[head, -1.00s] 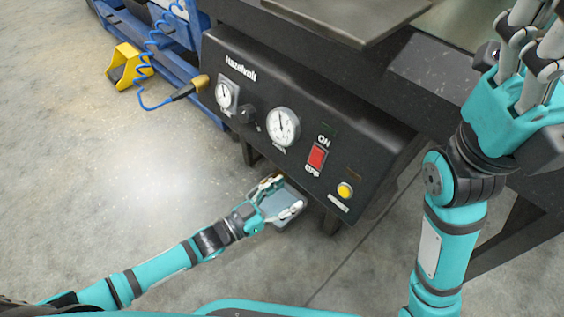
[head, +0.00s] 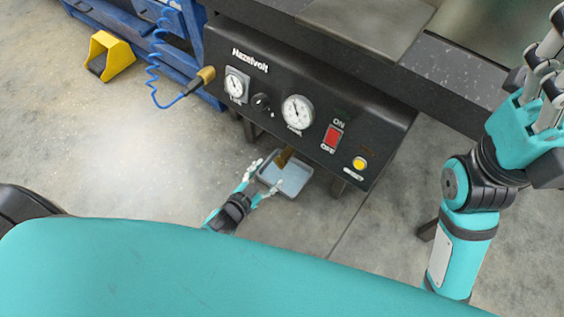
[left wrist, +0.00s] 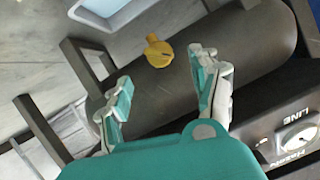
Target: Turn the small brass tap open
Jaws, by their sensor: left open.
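The small brass tap (left wrist: 158,52) sticks out of a dark cylindrical tank (left wrist: 215,65) in the left wrist view. Its handle points up in that picture. In the head view a bit of brass (head: 285,156) shows below the panel's lower edge; the rest is hidden. My left gripper (head: 264,177) is open below the panel, beside the tap. In the left wrist view its fingers (left wrist: 163,90) stand apart with nothing between them, and the tap lies beyond the gap, apart from both. My right gripper (head: 548,62) is at the upper right, its fingertips partly cut off.
A grey tray (head: 290,182) stands on the floor below the tap. The black panel (head: 315,75) with gauges, a red switch and a yellow button overhangs the left gripper. Machine legs stand nearby. A yellow floor pedal (head: 110,55) and blue hose lie left.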

